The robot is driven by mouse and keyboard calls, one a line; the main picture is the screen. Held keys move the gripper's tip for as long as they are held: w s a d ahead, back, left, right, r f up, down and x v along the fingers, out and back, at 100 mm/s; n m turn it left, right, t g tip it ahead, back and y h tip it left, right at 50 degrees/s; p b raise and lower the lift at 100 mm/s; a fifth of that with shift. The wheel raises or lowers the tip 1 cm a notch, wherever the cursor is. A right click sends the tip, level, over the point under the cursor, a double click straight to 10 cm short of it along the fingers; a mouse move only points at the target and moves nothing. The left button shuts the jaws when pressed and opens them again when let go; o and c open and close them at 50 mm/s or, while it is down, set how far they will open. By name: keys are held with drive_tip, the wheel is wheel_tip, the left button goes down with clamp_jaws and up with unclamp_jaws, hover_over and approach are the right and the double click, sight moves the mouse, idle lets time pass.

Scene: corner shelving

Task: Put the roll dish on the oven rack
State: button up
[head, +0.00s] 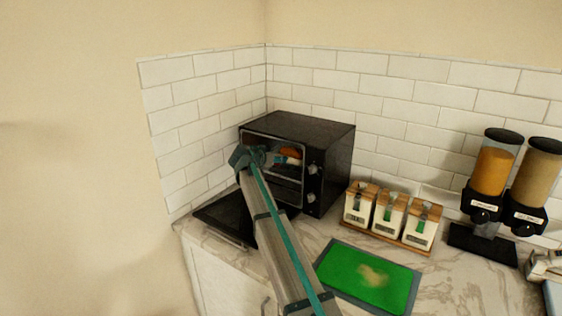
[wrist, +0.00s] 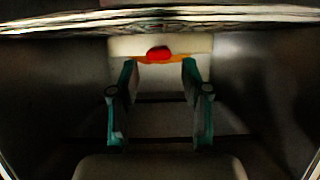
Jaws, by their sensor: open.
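The black oven (head: 325,145) stands in the corner with its door (head: 222,218) folded down. A pale dish (wrist: 120,45) is inside the oven, with a red item (wrist: 158,53) and an orange edge below it in the wrist view. In the head view, an orange-brown roll (head: 289,152) shows through the oven opening. My gripper (wrist: 160,68) reaches into the oven. Its teal fingers are apart, with the tips at the near edge of the dish and nothing clearly clamped. The rack is dark; I cannot tell whether the dish rests fully on it.
The oven walls lie close on both sides of my gripper. A wooden stand with several white containers (head: 389,216) is right of the oven. A green board (head: 345,270) lies on the counter in front. Two dispensers (head: 495,170) stand at the far right.

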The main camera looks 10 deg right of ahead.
drive_tip(key=b+v, duration=0.1)
drive_tip(key=v, duration=0.7)
drive_tip(key=shift+b, duration=0.3)
